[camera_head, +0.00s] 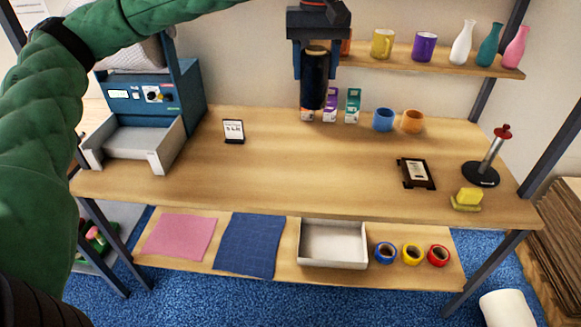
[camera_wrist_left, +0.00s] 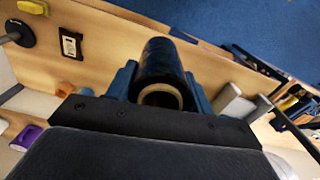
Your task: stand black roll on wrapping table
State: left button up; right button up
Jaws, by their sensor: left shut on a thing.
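My left gripper (camera_head: 314,70) hangs from the top of the head view, its arm coming in from the left. It is shut on the black roll (camera_head: 314,88) and holds it upright above the back part of the wrapping table (camera_head: 300,160). The black roll (camera_wrist_left: 162,72) also fills the middle of the left wrist view between the blue fingers, its pale core end facing the camera. The gap between the roll's lower end and the tabletop is hard to judge. My right gripper is in neither view.
Small boxes (camera_head: 353,106) stand behind the roll, with a blue mug (camera_head: 383,120) and an orange mug (camera_head: 412,121) to the right. A shelf (camera_head: 450,62) holds mugs and vases. A black-framed card (camera_head: 415,173) lies at front right. The table's middle is clear.

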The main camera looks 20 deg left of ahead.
pick_arm(q)
jog(key=w+a+f+m, duration=0.1)
jog(key=w+f+m, duration=0.1)
jog(key=f, duration=1.4)
jog(key=w+a+f+m, duration=0.1)
jog(key=w+f+m, duration=0.1)
jog(key=f, duration=1.5)
jog(key=shift+m, duration=0.3)
jog(key=shift+w+d+r, duration=0.1)
jog(key=shift+d, duration=0.1)
jog(key=shift+a, duration=0.4)
